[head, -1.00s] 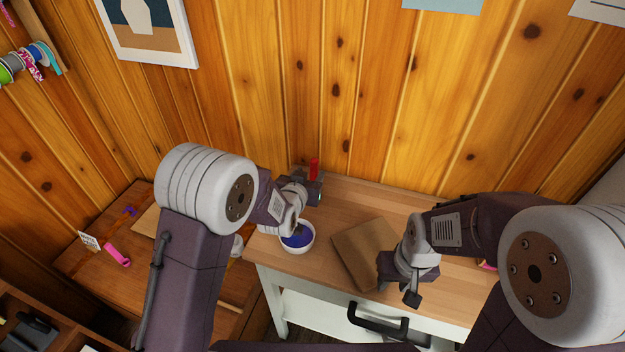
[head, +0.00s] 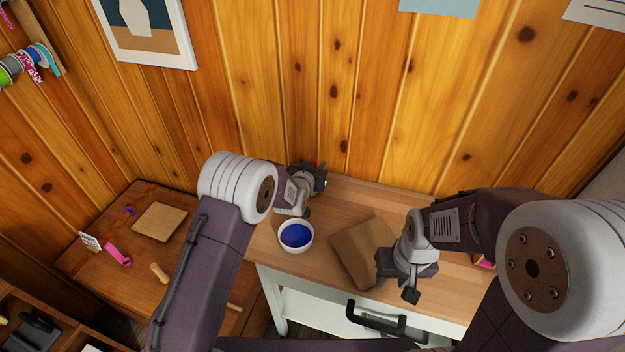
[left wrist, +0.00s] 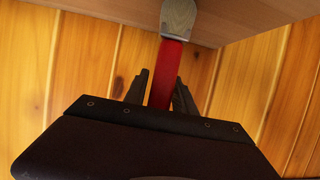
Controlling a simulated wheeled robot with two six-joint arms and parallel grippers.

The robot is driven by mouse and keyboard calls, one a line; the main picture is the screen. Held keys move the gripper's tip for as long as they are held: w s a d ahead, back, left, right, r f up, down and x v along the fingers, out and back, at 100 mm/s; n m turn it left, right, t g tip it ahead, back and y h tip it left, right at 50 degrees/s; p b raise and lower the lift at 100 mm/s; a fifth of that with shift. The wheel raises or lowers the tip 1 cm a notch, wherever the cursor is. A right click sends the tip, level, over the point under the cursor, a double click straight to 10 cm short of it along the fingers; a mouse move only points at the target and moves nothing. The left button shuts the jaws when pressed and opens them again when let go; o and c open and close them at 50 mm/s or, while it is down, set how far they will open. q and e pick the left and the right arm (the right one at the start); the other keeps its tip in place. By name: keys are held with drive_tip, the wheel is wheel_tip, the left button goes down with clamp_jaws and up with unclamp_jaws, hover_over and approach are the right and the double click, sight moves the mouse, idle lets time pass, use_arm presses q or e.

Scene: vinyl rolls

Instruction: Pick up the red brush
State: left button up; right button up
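The red brush (left wrist: 165,72) shows in the left wrist view with its red handle between my left gripper's fingers (left wrist: 161,88) and its grey-brown head at the top. A narrow gap shows beside the handle at the left finger, so the gripper looks open around it. In the head view my left gripper (head: 318,176) is at the table's back left corner by the wall, and only a sliver of red (head: 312,164) shows there. My right gripper (head: 410,290) hangs over the table's front, apart from the brush; its finger opening cannot be made out.
A white bowl with blue contents (head: 296,236) and a brown board (head: 360,252) are on the light wooden table (head: 345,200). The wooden wall (head: 330,90) stands close behind. A lower brown table (head: 150,265) at left holds a pink item (head: 118,254).

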use_arm(q)
clamp_jaws()
wheel_tip(320, 180, up, 10)
